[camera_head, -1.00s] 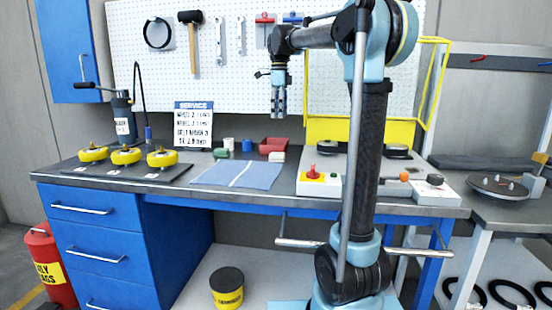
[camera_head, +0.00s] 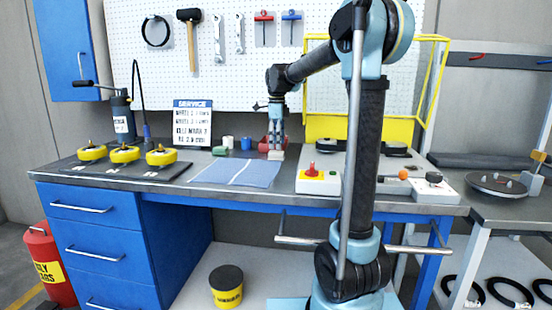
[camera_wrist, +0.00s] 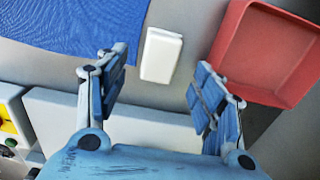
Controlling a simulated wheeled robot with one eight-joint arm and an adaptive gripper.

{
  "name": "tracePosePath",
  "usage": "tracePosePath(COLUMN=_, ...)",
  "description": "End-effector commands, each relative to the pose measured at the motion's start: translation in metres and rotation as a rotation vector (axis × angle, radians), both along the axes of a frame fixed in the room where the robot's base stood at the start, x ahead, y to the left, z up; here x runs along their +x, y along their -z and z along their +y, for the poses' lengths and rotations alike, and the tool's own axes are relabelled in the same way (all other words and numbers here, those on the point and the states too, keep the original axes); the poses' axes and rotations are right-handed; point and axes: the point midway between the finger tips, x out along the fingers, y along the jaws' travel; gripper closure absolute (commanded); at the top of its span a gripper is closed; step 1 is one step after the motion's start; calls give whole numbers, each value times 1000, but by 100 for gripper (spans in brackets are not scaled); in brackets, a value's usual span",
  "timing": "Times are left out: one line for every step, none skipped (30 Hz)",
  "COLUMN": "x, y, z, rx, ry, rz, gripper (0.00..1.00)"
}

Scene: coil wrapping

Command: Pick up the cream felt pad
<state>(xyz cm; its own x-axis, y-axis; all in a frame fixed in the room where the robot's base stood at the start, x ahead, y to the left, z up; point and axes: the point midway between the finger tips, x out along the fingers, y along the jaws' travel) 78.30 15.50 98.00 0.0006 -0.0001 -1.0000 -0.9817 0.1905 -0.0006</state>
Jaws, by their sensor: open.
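The cream felt pad (camera_head: 277,156) is a small pale block lying flat on the bench, in front of the red tray. In the wrist view the pad (camera_wrist: 161,55) shows whole, between and beyond my fingertips. My gripper (camera_head: 277,147) points down just above the pad in the head view. In the wrist view my gripper (camera_wrist: 159,62) is open, with one finger on each side of the pad and visible gaps to it. Nothing is held. The exact height above the pad is hard to tell.
The red tray (camera_wrist: 262,50) is close to the right finger in the wrist view. The blue mat (camera_wrist: 70,25) lies by the left finger. A pale machine base with an emergency stop (camera_head: 311,171) stands right of the pad. Yellow spools (camera_head: 125,154) sit at the left.

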Motion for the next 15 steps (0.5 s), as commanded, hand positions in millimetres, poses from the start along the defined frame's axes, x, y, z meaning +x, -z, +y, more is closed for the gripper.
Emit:
tracePosePath(x=0, y=8, z=1, rx=0, ry=-1, rz=0, gripper=38)
tracePosePath(x=1, y=12, z=2, rx=0, ry=-1, rz=0, gripper=38)
tracePosePath(x=1, y=17, z=2, rx=0, ry=-1, rz=0, gripper=38)
tracePosePath(x=0, y=22, z=3, rx=0, ry=-1, rz=0, gripper=38)
tracePosePath(x=0, y=25, z=2, rx=0, ry=-1, rz=0, gripper=38)
tracePosePath(x=0, y=29, z=2, rx=0, ry=0, rz=0, gripper=38)
tracePosePath(x=0, y=32, z=2, rx=0, ry=0, rz=0, gripper=38)
tracePosePath(x=0, y=35, z=2, rx=0, ry=0, rz=0, gripper=38)
tracePosePath(x=0, y=37, z=2, rx=0, ry=0, rz=0, gripper=38)
tracePosePath(x=0, y=38, z=2, rx=0, ry=0, rz=0, gripper=38)
tracePosePath(x=0, y=39, z=2, rx=0, ry=0, rz=0, gripper=38)
tracePosePath(x=0, y=40, z=2, rx=0, ry=0, rz=0, gripper=38)
tracePosePath(x=0, y=40, z=2, rx=0, ry=0, rz=0, gripper=38)
tracePosePath(x=0, y=40, z=2, rx=0, ry=0, rz=0, gripper=38)
tracePosePath(x=0, y=40, z=2, rx=0, ry=0, rz=0, gripper=38)
